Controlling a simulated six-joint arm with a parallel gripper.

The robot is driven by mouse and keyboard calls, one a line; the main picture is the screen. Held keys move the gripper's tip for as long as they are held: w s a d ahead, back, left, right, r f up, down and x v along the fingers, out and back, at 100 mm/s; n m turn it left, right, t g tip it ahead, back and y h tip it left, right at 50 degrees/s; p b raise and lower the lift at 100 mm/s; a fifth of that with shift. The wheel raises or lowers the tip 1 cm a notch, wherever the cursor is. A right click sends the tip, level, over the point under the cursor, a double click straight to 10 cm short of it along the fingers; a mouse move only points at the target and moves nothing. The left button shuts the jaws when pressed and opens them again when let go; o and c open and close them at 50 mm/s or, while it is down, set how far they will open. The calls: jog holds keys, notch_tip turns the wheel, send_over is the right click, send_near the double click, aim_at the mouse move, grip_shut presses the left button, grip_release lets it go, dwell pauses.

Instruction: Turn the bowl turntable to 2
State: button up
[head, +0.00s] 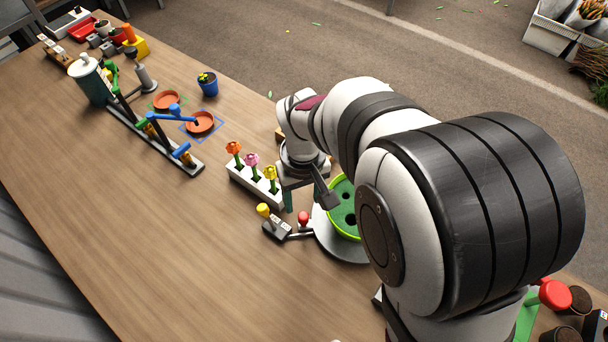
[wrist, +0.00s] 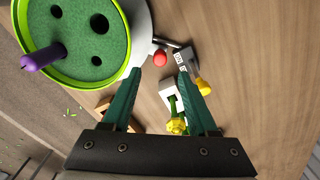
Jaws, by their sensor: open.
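The bowl turntable (head: 345,208) has a lime rim, a green top with dark holes and a pale grey base. My arm hides its right part in the head view. In the wrist view the bowl (wrist: 90,72) is at upper left, with a purple peg (wrist: 42,56) standing in it. A red-knobbed lever (wrist: 160,57) sticks out from the base beside a grey block (wrist: 186,62) with a yellow knob (wrist: 203,86). No number is readable. My gripper (wrist: 160,76) is open and empty, above the table beside the bowl, its fingertips near the red knob in the picture.
A white rack (head: 255,186) with three flowers stands left of my gripper. A blue lever rig (head: 155,125), saucers (head: 200,121) and a blue pot (head: 208,84) are farther left. The front table is clear.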

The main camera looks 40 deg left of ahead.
notch_tip(320, 180, up, 9)
jog(key=shift+f, duration=0.2)
jog(key=d+r+m, duration=0.3)
jog(key=d+m, duration=0.3)
jog(key=d, duration=0.7)
jog(key=s+d+f+m+y, duration=0.1)
jog(key=s+d+m, duration=0.8)
jog(key=d+m, duration=0.2)
jog(key=d, duration=0.2)
jog(key=shift+s+d+f+y, duration=0.3)
jog(key=shift+s+f+y, duration=0.05)
jog(key=shift+f+y, duration=0.05)
